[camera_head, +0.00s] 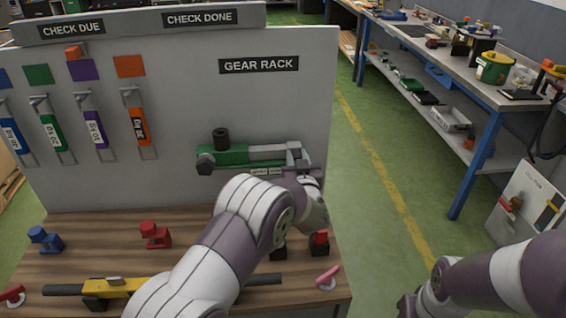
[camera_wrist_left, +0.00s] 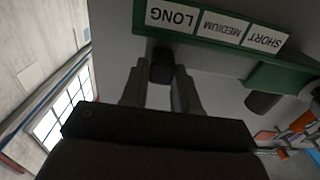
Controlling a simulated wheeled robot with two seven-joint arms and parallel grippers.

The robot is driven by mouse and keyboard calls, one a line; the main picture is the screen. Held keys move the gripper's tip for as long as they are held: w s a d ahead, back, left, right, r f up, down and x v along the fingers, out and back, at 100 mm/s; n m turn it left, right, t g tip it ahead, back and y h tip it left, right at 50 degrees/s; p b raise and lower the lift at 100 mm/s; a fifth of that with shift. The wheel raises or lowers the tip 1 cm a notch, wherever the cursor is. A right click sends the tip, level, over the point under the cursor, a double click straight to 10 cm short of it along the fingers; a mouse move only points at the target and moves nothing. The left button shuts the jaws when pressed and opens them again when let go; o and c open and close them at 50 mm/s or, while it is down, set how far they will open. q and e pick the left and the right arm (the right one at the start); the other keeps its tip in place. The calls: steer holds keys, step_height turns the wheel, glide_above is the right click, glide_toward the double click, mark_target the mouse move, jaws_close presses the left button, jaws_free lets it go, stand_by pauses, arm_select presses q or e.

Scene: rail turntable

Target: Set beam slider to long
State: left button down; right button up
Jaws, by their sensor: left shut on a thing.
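The beam slider is a green strip (camera_wrist_left: 235,55) with white labels LONG (camera_wrist_left: 171,15), MEDIUM and SHORT, upside down in the left wrist view. Its dark knob (camera_wrist_left: 161,68) stands beside the LONG label, at that end of the strip. My left gripper (camera_wrist_left: 160,80) is shut on the knob, with one finger on each side. In the head view the green fixture (camera_head: 230,156) is on the grey panel under the GEAR RACK sign, and my left gripper (camera_head: 300,160) is at its right end, partly hidden by my arm. My right gripper is not visible; only part of that arm shows.
The grey panel (camera_head: 180,130) carries several coloured tags at left. On the wooden table (camera_head: 205,222) are a blue piece (camera_head: 45,238), a red piece (camera_head: 155,235), a yellow tool (camera_head: 120,287) and a pink piece (camera_head: 328,277).

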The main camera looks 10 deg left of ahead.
arm_select(q)
steer(key=shift+d, duration=0.1)
steer(key=c, duration=0.9)
jaws_free()
steer(key=shift+d, duration=0.1)
steer(key=shift+w+d, duration=0.1)
steer(key=shift+d, duration=0.05)
steer(key=b+v, duration=0.1)
steer(key=v, duration=1.1)
steer(key=shift+s+b, duration=0.3)
steer(key=shift+s, duration=0.1)
